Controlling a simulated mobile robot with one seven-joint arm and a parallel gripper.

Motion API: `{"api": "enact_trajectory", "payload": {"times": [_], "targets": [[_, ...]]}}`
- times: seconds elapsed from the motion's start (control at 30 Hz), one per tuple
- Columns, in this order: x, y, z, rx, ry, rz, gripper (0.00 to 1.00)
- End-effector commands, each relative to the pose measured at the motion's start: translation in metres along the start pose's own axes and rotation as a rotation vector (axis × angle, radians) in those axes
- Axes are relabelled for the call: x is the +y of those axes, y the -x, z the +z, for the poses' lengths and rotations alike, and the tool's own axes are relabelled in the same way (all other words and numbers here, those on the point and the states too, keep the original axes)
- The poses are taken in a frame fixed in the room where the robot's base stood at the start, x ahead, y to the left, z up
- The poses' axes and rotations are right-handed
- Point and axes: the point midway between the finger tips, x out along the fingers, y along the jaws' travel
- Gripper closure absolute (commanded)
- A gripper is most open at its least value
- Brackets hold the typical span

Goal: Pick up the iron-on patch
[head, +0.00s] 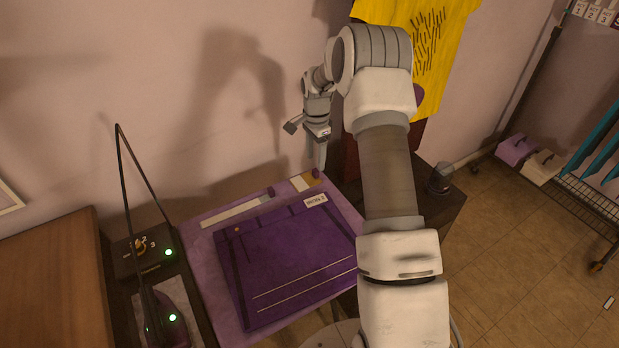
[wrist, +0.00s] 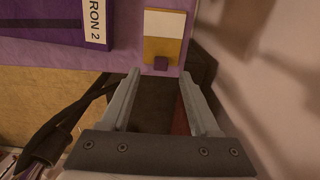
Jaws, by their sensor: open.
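A small white and mustard rectangle (head: 303,182) lies at the back right corner of the purple table. I cannot tell whether the iron-on patch is the rectangle or the small square. My gripper (head: 317,167) hangs pointing down near that corner.
A dark purple flat piece (head: 290,262) with an "IRON 2" label (head: 315,201) covers much of the table. A pale strip (head: 235,211) lies along the back edge. An iron (head: 172,310) and a control box (head: 140,252) stand left. The wall is close behind.

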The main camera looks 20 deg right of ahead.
Motion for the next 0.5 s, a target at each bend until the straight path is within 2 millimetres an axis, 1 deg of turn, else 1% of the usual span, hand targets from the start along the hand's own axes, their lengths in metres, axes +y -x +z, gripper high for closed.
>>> {"api": "enact_trajectory", "payload": {"times": [0.2,0.3,0.4,0.5], "targets": [[-0.001,-0.032,0.003,-0.002,0.001,0.003,0.38],[-0.001,-0.043,0.003,-0.002,0.001,0.003,0.38],[-0.001,-0.048,0.003,-0.001,0.001,0.001,0.38],[-0.002,-0.048,0.003,-0.001,0.001,0.0,0.38]]}}
